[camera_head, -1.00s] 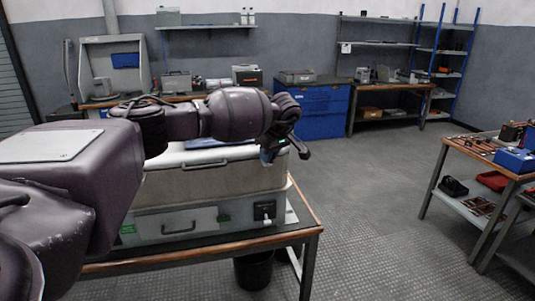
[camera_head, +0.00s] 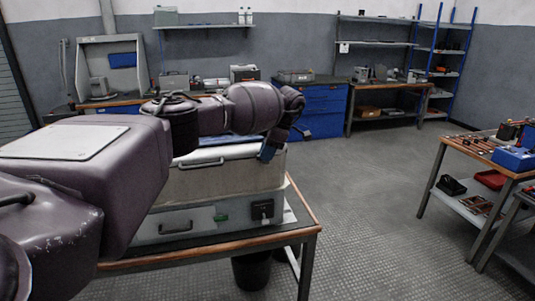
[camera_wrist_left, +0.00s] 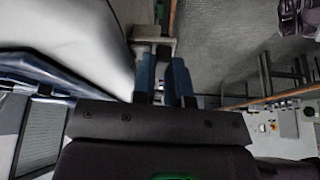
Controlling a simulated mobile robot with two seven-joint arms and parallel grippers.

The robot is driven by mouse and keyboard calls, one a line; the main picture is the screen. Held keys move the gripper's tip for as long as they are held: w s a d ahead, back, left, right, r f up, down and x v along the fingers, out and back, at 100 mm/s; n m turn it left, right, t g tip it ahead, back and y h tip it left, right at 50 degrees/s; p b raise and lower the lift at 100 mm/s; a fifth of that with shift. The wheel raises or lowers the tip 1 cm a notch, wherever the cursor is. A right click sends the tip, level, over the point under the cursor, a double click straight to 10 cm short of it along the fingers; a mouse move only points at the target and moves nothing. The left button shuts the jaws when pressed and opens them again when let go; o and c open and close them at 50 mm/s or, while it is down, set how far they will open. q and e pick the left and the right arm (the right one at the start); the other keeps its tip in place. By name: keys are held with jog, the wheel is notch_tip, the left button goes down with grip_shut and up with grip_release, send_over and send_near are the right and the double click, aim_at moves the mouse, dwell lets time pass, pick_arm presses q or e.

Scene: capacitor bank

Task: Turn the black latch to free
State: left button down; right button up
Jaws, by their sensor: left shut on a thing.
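A large light-grey case (camera_head: 225,178) stands on a table, with a pale lid on top. My left gripper (camera_head: 270,150) is at the right end of the case, just below lid height. In the left wrist view its two blue fingers (camera_wrist_left: 163,72) stand close together with a narrow gap between them. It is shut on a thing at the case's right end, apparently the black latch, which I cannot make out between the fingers. My right gripper is out of view.
The case's front has a carry handle (camera_head: 176,227), a green label and a black fitting (camera_head: 262,209). The wood-edged table (camera_head: 308,232) ends just right of the case. Open floor (camera_head: 370,200) lies between it and the workbench (camera_head: 490,150) at right.

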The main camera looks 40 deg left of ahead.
pick_arm(q)
jog(key=shift+n+g, duration=0.3)
jog(key=shift+n, duration=0.5)
jog(key=shift+h, duration=0.3)
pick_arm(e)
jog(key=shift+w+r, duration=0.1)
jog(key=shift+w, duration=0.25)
pick_arm(q)
jog(key=shift+n, duration=0.3)
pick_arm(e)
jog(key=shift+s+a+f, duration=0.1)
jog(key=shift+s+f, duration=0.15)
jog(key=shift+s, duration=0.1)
pick_arm(q)
jog(key=c, duration=1.1)
grip_release()
jog(key=shift+r, duration=0.1)
jog(key=shift+c, duration=0.2)
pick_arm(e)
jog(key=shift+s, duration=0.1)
